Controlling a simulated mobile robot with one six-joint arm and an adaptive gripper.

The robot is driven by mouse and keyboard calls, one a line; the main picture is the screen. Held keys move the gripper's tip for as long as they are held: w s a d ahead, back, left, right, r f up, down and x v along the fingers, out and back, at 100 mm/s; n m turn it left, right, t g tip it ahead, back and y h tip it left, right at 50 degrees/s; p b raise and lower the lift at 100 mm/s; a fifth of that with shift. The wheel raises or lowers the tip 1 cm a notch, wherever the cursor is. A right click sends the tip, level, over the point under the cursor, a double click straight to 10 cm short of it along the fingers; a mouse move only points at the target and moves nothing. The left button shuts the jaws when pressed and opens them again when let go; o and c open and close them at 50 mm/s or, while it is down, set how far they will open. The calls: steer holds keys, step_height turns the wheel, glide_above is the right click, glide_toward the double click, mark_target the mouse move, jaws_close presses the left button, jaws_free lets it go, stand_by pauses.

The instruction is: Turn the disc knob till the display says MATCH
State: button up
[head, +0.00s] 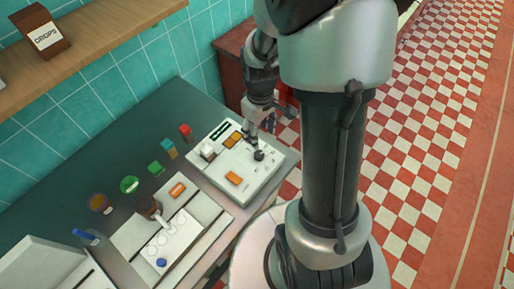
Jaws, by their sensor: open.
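A cream control box (228,188) sits on the dark counter, at the middle of the head view. A small dark display (221,130) is at its back edge; I cannot read any word on it. A dark round knob (259,156) stands on the right part of the box's top; I cannot tell for sure that it is the disc knob. A pale raised part (207,152) is at the left. My gripper (262,136) is open, pointing down above the box's right part, just behind the dark knob. I cannot tell whether it touches anything.
Orange pieces (233,178) are on the box. A pale tray (193,218) with a brown-headed tool (150,207) lies to the front left. Several coloured items, including a red one (185,131) and a green one (130,184), stand left. A shelf (100,40) hangs above.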

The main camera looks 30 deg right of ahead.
mark_target(259, 154)
step_height(259, 154, down, 12)
steer(key=b, duration=0.2)
steer(key=shift+r+b, duration=0.15)
steer(key=shift+b, duration=0.15)
steer(key=shift+c, duration=0.2)
steer(key=c, duration=1)
